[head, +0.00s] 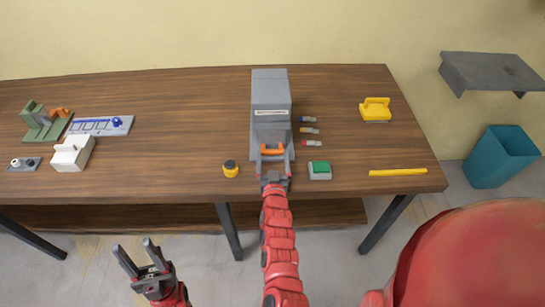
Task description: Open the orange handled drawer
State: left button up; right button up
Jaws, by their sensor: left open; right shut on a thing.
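A grey drawer box (270,88) stands at the middle of the wooden table, with a pale label strip on its front. The orange handle (271,149) is low on the side facing me. My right gripper (272,158) is shut on the orange handle, its arm reaching in from below. How far the drawer stands out is hard to tell from this view. My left gripper (138,258) is open and empty, in front of the table over the floor.
Several small colored-tip pieces (309,130) and a green-topped block (319,170) lie right of the box. A yellow round container (231,169) stands left. A yellow bar (398,172) and yellow handled block (375,109) are further right.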

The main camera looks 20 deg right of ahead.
grip_shut()
jog(key=p+v, duration=0.2)
jog(key=v, duration=1.2)
jog(key=shift+s+p, duration=0.25)
jog(key=shift+p, duration=0.05)
jog(key=shift+r, duration=0.1)
jog(key=o, duration=1.2)
grip_release()
